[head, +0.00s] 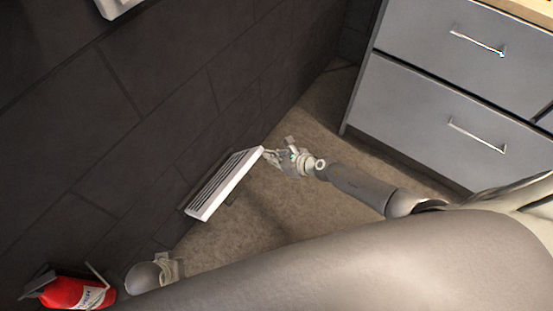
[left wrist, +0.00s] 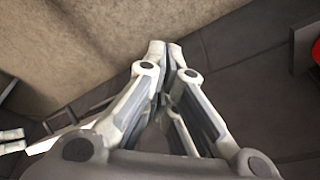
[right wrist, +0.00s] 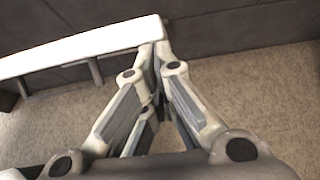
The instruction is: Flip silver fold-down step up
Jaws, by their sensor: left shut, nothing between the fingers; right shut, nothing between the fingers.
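The silver fold-down step (head: 225,184) is a slatted panel with a pale edge, on the dark wall low above the floor. It sits tilted out from the wall. In the right wrist view its pale edge (right wrist: 80,50) runs across the upper left, with a support below it. My right gripper (head: 268,155) is shut and empty, its tips at the step's far end; I cannot tell whether they touch it. It also shows in the right wrist view (right wrist: 155,48). My left gripper (left wrist: 165,45) is shut and empty, near the wall and floor, mostly hidden in the head view.
A red fire extinguisher (head: 75,292) stands at the lower left by the wall. A grey drawer cabinet (head: 450,95) with metal handles stands at the upper right. Bare brown floor (head: 300,200) lies between the wall (head: 110,130) and cabinet.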

